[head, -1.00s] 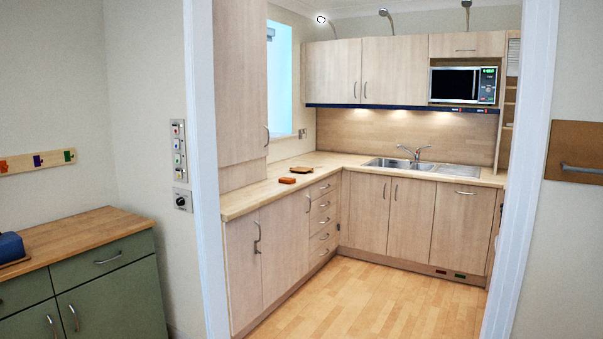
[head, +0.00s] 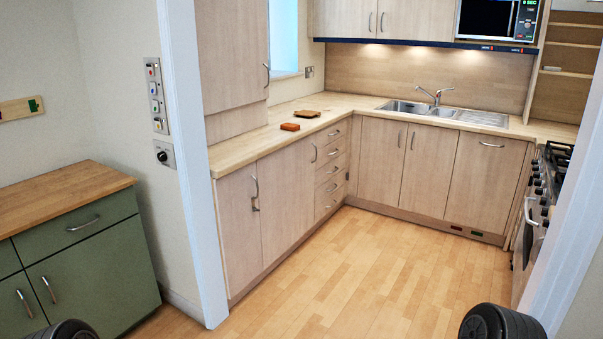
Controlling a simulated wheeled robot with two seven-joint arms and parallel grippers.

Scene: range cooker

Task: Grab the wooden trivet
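A small flat brown wooden piece, which looks like the trivet (head: 307,114), lies on the left-hand kitchen counter (head: 240,148), towards the back corner. Neither of my grippers is in view. Only dark rounded parts of my own arms show at the bottom left and bottom right edges, far from the counter.
A doorway frames the kitchen, with a white left jamb (head: 190,170) and a right jamb (head: 570,250). The wooden floor (head: 340,270) inside is clear. A green cabinet (head: 90,260) stands left of the doorway. A range cooker (head: 535,215) stands at the right, and a sink (head: 440,110) at the back.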

